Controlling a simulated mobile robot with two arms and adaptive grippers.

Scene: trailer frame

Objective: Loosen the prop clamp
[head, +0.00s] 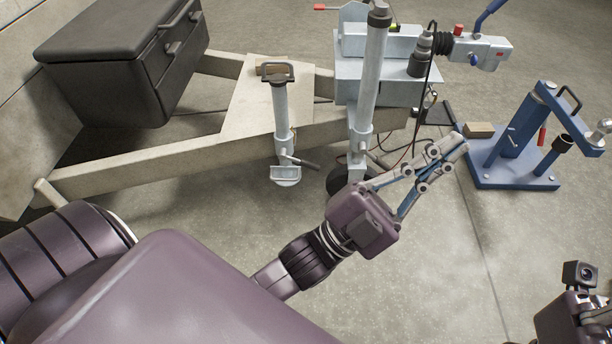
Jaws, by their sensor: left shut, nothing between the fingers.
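A grey prop post (282,118) with a black top handle and a foot plate stands at the trailer frame. Near its lower part is a clamp with a dark lever (301,162) sticking out to the right. My left gripper (457,145) is shut and empty, well to the right of the lever and apart from it. Its fingers point up and right, over the floor beyond the jockey wheel post. Part of my right arm's end (577,312) shows in the bottom right corner; its fingers cannot be made out.
The jockey wheel post (368,80) stands right of the prop, with its wheel partly behind my left gripper. A black box (115,60) sits on the trailer frame (150,165). The grey coupling (478,50) is at the top. A blue stand (515,170) is at right. Floor in front is clear.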

